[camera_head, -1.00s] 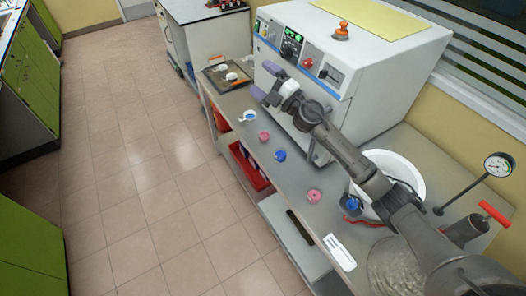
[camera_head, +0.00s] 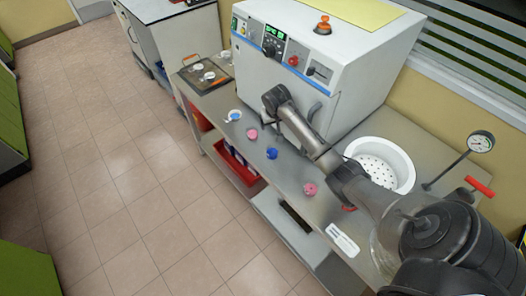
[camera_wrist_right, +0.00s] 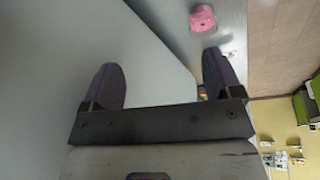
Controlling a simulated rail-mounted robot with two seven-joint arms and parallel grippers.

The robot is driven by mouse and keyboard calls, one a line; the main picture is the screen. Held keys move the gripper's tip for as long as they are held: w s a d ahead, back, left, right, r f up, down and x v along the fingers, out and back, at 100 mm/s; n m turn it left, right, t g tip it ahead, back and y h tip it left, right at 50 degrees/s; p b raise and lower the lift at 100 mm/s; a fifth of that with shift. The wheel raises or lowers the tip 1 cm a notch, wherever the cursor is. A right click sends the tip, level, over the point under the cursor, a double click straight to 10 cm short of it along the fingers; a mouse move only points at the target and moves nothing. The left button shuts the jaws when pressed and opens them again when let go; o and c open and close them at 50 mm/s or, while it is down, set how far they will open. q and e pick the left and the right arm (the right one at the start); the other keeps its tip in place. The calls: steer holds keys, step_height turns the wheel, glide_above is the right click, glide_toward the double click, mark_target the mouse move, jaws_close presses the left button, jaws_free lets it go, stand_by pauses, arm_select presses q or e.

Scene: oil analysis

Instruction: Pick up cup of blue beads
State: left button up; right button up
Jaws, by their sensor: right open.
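A small cup of blue beads (camera_head: 271,153) stands on the grey bench in front of the white machine. A pink cup (camera_head: 252,134) stands just up and left of it, and another pink cup (camera_head: 310,188) stands down and right of it. My right arm reaches in from the right over the bench, its end near the machine front, above the blue cup in the picture. In the wrist view my right gripper (camera_wrist_right: 163,82) is open and empty, with a pink cup (camera_wrist_right: 202,18) beyond its fingers. The blue cup is not seen there. My left gripper is out of view.
The white machine (camera_head: 290,85) closes off the back of the bench. A white perforated bucket (camera_head: 408,158) and a gauge on a stand (camera_head: 480,143) are to the right. Red bins sit below.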

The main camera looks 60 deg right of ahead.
step_height(320, 180, down, 2)
steer(key=s+a+g+y, duration=0.2)
steer(key=y, duration=0.1)
steer(key=b, duration=0.1)
glide_above(272, 152)
steer(key=shift+m, duration=0.3)
steer(key=f, duration=0.8)
steer(key=shift+s+f, duration=0.3)
steer(key=shift+f, duration=0.1)
steer(key=f, duration=0.1)
steer(key=f+b, duration=0.1)
steer(key=f, duration=0.2)
steer(key=shift+w, duration=0.3)
steer(key=shift+f+b, duration=0.3)
steer(key=shift+f, duration=0.4)
steer(key=shift+c, duration=0.5)
steer(key=c, duration=0.9)
